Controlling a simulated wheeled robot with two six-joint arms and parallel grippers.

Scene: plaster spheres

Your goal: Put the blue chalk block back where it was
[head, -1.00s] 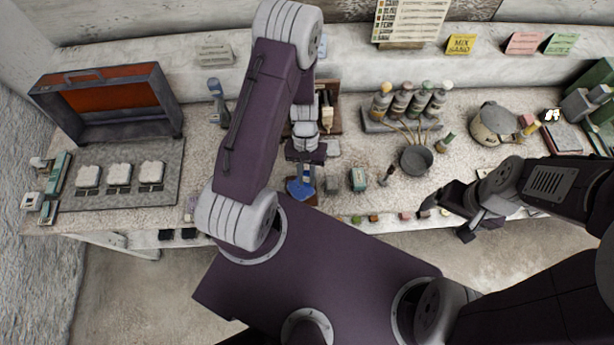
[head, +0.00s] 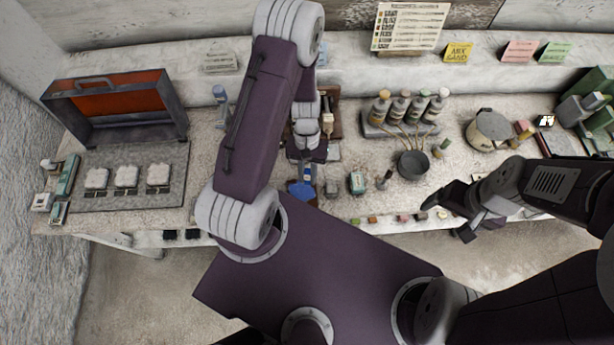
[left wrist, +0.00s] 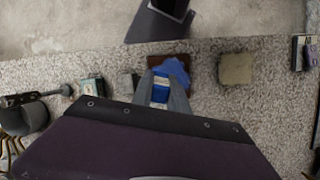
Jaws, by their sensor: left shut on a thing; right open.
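The blue chalk block (left wrist: 160,93) is between the fingers of my left gripper (left wrist: 163,88) in the left wrist view. A crumpled blue cloth (left wrist: 178,72) on a brown base lies just beyond the fingertips. In the head view my left gripper (head: 307,172) points down near the front edge of the table, just behind the blue cloth (head: 302,190). The block cannot be made out there. Whether it touches anything below cannot be told. My right gripper (head: 446,215) is open and empty by the front edge, to the right.
A grey block (head: 331,188) and a teal box (head: 357,182) stand right of the cloth. A bowl (head: 413,165) and several bottles (head: 400,108) are further right. Small coloured blocks line the front edge. An open case (head: 115,100) and three white pieces (head: 126,177) are at left.

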